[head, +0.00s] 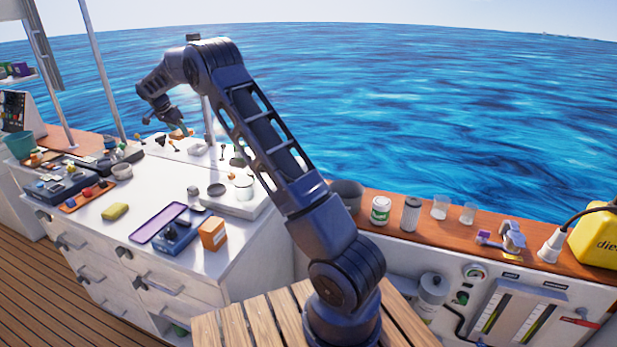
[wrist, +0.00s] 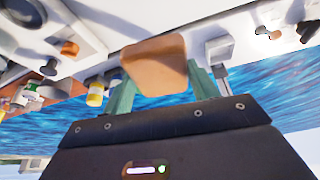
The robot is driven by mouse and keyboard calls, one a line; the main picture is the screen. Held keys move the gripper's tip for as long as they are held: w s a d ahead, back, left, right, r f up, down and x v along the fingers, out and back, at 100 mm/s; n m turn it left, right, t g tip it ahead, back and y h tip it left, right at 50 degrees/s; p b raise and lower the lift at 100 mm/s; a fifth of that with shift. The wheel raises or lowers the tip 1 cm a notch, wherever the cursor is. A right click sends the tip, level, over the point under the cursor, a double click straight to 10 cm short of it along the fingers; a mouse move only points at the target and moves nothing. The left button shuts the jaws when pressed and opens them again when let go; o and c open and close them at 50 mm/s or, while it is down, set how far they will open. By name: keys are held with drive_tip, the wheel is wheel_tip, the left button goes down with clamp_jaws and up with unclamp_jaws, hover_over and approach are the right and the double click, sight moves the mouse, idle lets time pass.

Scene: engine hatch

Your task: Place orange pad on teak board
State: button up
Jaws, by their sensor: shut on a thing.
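My gripper (head: 170,118) is at the far end of my raised arm, above the back of the white counter in the head view. In the wrist view its two green fingers (wrist: 163,84) are shut on the orange pad (wrist: 155,60), a tan-orange block with rounded edges. A small orange patch, likely the pad (head: 178,134), shows just below the gripper in the head view. A slatted wooden board (head: 235,328) lies at the bottom, by my arm's base. I cannot tell whether this is the teak board.
The white counter (head: 150,185) holds a yellow sponge (head: 115,211), a purple-rimmed tray (head: 157,222), an orange box (head: 213,233) and a blue box (head: 175,237). A brown tray (head: 88,197) with small items lies left. A wooden ledge (head: 395,222) with cans and cups runs along the right.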

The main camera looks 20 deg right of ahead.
drive_tip(key=s+d+f+n+t+y, duration=0.1)
drive_tip(key=s+d+f+n, duration=0.15)
drive_tip(key=d, duration=1.35)
drive_tip(key=s+d+f+n+y, duration=0.1)
drive_tip(key=s+d+f+n, duration=0.2)
drive_tip(key=d, duration=1.3)
drive_tip(key=s+d+f+n+t+y, duration=0.1)
drive_tip(key=d+f+n+y, duration=0.3)
drive_tip(key=d, duration=1.2)
drive_tip(key=s+d+f+n+g, duration=0.3)
drive_tip(key=s+d+n, duration=0.8)
drive_tip(key=s+d, duration=2.1)
drive_tip(key=shift+t+y, duration=0.4)
drive_tip(key=shift+t, duration=0.2)
drive_tip(key=f, duration=0.6)
drive_tip(key=w+f, duration=0.1)
drive_tip(key=f, duration=0.6)
drive_tip(key=d+f, duration=0.1)
drive_tip(key=f, duration=0.6)
drive_tip(key=shift+w+d+f, duration=0.1)
drive_tip(key=shift+w, duration=0.1)
drive_tip(key=shift+f, duration=0.1)
